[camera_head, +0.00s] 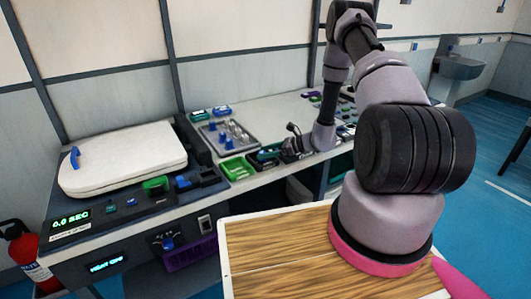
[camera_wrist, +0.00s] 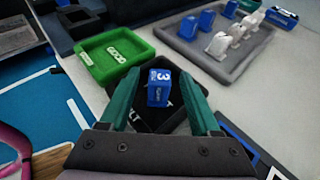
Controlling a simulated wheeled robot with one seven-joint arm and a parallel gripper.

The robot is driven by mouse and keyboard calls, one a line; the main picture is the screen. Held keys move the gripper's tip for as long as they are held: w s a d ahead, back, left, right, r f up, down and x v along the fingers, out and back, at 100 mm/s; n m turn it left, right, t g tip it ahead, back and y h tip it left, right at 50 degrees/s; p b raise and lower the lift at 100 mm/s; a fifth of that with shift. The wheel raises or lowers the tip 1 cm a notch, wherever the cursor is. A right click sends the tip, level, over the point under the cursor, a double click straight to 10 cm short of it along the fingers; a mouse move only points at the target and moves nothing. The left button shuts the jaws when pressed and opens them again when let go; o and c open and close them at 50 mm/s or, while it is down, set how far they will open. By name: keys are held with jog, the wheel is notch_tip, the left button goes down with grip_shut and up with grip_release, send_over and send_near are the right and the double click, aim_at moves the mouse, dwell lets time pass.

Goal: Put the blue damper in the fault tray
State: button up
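The blue damper (camera_wrist: 158,88), a small block marked with a white 3, shows in the wrist view between my fingers, with a gap on each side. It appears to rest in a black tray (camera_wrist: 142,80) with partly hidden white lettering; I take this for the fault tray, though the full word cannot be read. My gripper (camera_wrist: 160,74) has teal fingers, is open, and straddles the damper over that tray. In the head view my gripper (camera_head: 290,149) is low at the bench's front edge, and the damper cannot be made out there.
A green tray (camera_wrist: 94,64) marked GOOD sits left of the black tray, and also shows in the head view (camera_head: 237,168). A grey tray (camera_wrist: 196,60) with blue and white parts lies behind.

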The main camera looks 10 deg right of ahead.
jog(key=shift+d+r, duration=0.1)
jog(key=shift+r, duration=0.1)
jog(key=v, duration=1.2)
jog(key=s+a+r+n+g+h, duration=0.1)
jog(key=s+a+r+n+g, duration=0.15)
jog(key=r, duration=0.55)
jog(key=s+a+r+n+g+h, duration=0.15)
jog(key=r+n, duration=0.25)
jog(key=r, duration=0.4)
jog(key=s+a+r+n+g, duration=0.1)
jog(key=s+a+r+n, duration=0.2)
jog(key=r, duration=0.5)
jog(key=s+d+r+n+t+h, duration=0.1)
jog(key=s+r+n+t+h, duration=0.5)
jog(key=s+r, duration=1.1)
jog(key=r+n+h, duration=0.1)
jog(key=n, duration=0.2)
jog(key=shift+s+d+r+n+h, duration=0.25)
jog(key=shift+s+r+n+h, duration=0.05)
jog(key=shift+r+n+h, duration=0.05)
